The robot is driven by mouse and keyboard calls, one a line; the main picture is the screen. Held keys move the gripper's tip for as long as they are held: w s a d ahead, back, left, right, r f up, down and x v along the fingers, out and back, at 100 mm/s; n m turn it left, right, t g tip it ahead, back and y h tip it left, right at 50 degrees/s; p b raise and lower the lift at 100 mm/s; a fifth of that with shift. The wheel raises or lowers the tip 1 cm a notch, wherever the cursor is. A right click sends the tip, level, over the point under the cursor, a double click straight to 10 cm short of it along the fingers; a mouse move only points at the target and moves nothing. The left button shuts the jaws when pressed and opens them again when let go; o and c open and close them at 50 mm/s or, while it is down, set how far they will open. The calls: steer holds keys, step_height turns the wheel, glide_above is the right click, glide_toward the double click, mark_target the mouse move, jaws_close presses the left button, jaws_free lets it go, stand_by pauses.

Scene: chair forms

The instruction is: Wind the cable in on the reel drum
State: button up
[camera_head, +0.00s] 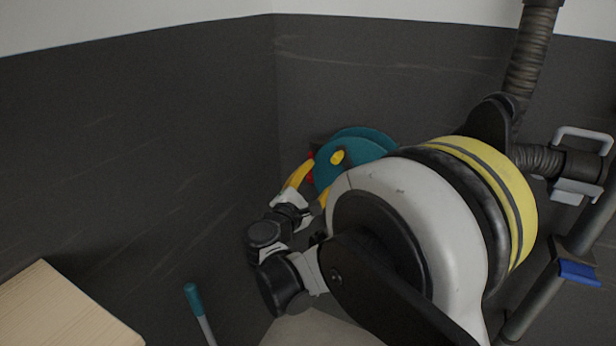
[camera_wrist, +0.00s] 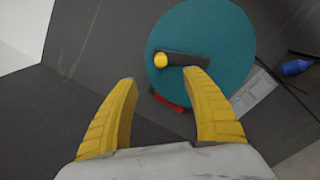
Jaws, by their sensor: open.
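The reel drum (camera_head: 370,139) shows a round teal face beyond my arm, partly covered by it. The face is large in the wrist view (camera_wrist: 225,40). A dark crank arm (camera_wrist: 184,58) on the face ends in a yellow knob (camera_wrist: 161,60), which also shows in the head view (camera_head: 338,157). My gripper (camera_wrist: 161,77) has two yellow fingers, spread apart and empty. The knob appears just beyond the gap between the fingertips. The right fingertip overlaps the crank arm in the picture; I cannot tell if they touch. I cannot make out the cable.
A red part (camera_wrist: 168,102) shows at the drum's lower edge. Dark walls meet in a corner behind. A pale wooden top (camera_head: 65,310) and a teal-handled rod (camera_head: 196,305) are at lower left. A pole with a blue piece (camera_head: 579,272) stands at right.

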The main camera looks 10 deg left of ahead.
mark_target(334, 161)
steer(key=x, duration=1.2)
steer(key=shift+s+d, duration=0.1)
steer(key=shift+c, duration=0.2)
steer(key=c, duration=1.1)
steer(key=o, duration=0.5)
